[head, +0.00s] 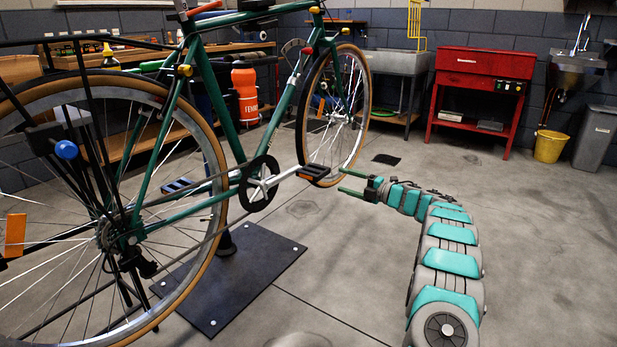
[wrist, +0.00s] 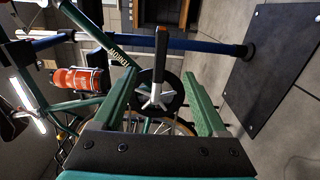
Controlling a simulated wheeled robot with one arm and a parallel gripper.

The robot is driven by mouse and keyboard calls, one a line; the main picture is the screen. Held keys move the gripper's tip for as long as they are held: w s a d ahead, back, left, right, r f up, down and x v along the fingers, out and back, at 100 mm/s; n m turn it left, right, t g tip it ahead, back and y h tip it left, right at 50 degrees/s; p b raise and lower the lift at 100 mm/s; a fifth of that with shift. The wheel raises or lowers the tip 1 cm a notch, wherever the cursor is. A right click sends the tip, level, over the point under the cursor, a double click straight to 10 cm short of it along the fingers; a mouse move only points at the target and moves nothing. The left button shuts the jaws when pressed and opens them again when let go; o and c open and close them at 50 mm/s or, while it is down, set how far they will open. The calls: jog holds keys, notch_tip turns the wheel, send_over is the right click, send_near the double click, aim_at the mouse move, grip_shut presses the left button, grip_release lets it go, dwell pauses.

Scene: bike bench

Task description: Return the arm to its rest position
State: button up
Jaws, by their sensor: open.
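My gripper (head: 347,182) is at the end of my teal and grey arm, right of the bike's crank in the head view. Its two green fingers are apart, with nothing held between them. In the wrist view my gripper (wrist: 165,95) points toward the bike's crank and pedal (wrist: 160,70), which show between and beyond the fingers. The green bike (head: 205,70) stands upright at the left of the head view. The pedal (head: 313,172) is close to the fingertips in the picture; I cannot tell the exact gap.
A dark base plate (head: 240,275) lies on the floor under the bike. A red cabinet (head: 480,80), a sink (head: 400,62), a yellow bucket (head: 550,146) and a grey bin (head: 597,138) stand at the back wall. The floor at the right (head: 550,240) is clear.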

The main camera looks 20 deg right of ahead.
aim_at(324, 175)
jog(key=p+x, duration=0.3)
jog(key=x, duration=0.5)
jog(key=shift+w+a+r+p, duration=0.1)
jog(key=shift+w+a+p, duration=0.1)
jog(key=shift+a+p, duration=0.1)
jog(key=shift+p+x, duration=0.65)
jog(key=shift+x, duration=0.5)
jog(key=shift+d, duration=0.1)
grip_shut()
